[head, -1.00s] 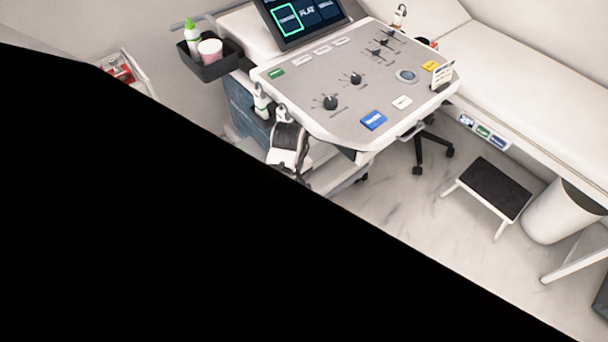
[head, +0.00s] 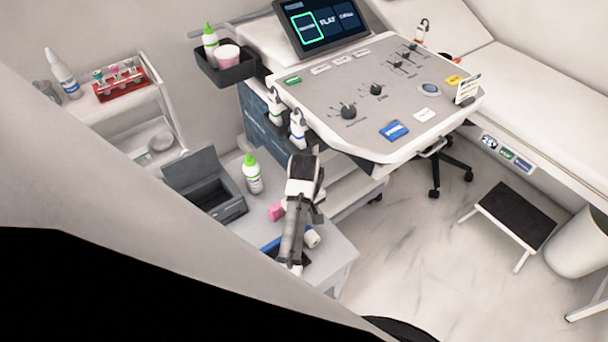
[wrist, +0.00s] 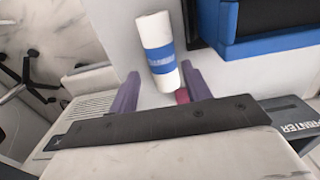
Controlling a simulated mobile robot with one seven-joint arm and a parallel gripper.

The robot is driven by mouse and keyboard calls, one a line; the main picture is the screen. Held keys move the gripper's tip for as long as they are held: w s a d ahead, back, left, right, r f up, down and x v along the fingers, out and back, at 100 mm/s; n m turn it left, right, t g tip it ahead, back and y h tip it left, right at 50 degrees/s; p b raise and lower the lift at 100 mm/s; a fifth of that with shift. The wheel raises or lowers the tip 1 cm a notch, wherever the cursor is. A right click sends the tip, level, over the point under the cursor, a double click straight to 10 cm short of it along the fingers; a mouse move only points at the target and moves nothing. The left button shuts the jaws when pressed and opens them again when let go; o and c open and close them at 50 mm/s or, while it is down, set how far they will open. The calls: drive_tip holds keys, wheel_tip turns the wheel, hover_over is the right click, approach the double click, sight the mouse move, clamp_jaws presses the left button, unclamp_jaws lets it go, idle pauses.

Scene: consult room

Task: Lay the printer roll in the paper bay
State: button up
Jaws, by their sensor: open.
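The printer roll (wrist: 157,50), white with a blue printed band, lies on the light tabletop in the wrist view. A white end of it (head: 312,238) shows beside my arm in the head view. My gripper (wrist: 160,71) is open and empty. Its two purple fingers appear either side of the roll's near end; I cannot tell the height gap. The printer (wrist: 290,117), dark with its name printed on it, is cut off at lower right in the wrist view. In the head view it seems to be the dark grey box with a raised lid (head: 205,185). The paper bay's inside is not clear.
A blue-edged dark tray (wrist: 262,45) lies near the roll. A pink item (head: 276,211) and a green-capped bottle (head: 253,175) stand between printer and arm. The ultrasound console (head: 380,95) is behind; a red rack (head: 122,82) sits on the left trolley.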

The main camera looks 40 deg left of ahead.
drive_tip(key=shift+s+d+f+b, duration=0.1)
drive_tip(key=shift+s+f+b, duration=0.1)
drive_tip(key=shift+f+b, duration=0.6)
drive_tip(key=shift+d+f+p, duration=0.1)
drive_tip(key=shift+f+p, duration=0.6)
drive_tip(key=shift+f, duration=1.05)
drive_tip(key=c, duration=0.9)
drive_tip(key=shift+r, duration=0.1)
drive_tip(key=shift+r, duration=0.5)
wheel_tip(320, 180, up, 19)
drive_tip(key=p, duration=0.7)
